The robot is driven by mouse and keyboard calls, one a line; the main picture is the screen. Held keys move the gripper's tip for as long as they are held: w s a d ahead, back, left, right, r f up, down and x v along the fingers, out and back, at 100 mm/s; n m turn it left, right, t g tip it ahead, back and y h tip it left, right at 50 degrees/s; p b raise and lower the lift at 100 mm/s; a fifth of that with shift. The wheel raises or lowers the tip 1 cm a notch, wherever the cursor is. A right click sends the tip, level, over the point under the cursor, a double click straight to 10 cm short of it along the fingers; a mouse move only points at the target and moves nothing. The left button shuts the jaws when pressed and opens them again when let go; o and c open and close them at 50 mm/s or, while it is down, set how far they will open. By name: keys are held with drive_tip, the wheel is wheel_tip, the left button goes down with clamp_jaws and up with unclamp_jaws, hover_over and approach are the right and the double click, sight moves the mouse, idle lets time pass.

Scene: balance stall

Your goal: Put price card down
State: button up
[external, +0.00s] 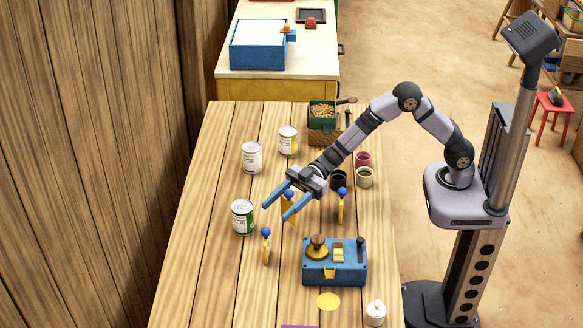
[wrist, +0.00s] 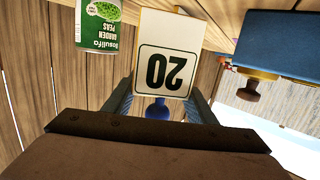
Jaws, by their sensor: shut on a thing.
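The price card (wrist: 165,60) is a white panel with a black 20, upside down in the wrist view, with a blue knob at one end. My gripper (external: 276,211) is shut on it, the knob between the blue fingers. In the external view the card (external: 291,215) is a thin yellow strip, partly hidden by a finger. It looks upright over the middle of the plank table (external: 200,250). I cannot tell whether its lower edge touches the wood.
Two similar blue-knobbed cards stand nearby, one nearer the front (external: 266,250) and one to the right (external: 341,210). A green-labelled pea can (external: 243,218) is left of my gripper. A blue balance box (external: 335,262) sits in front. Bare planks lie along the left.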

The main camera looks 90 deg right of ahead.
drive_tip(key=shift+f, duration=1.85)
drive_tip(key=shift+f, duration=0.15)
drive_tip(key=o, duration=1)
drive_tip(key=shift+o, duration=0.2)
drive_tip(key=shift+b+v, duration=0.45)
drive_tip(key=shift+v, duration=3.35)
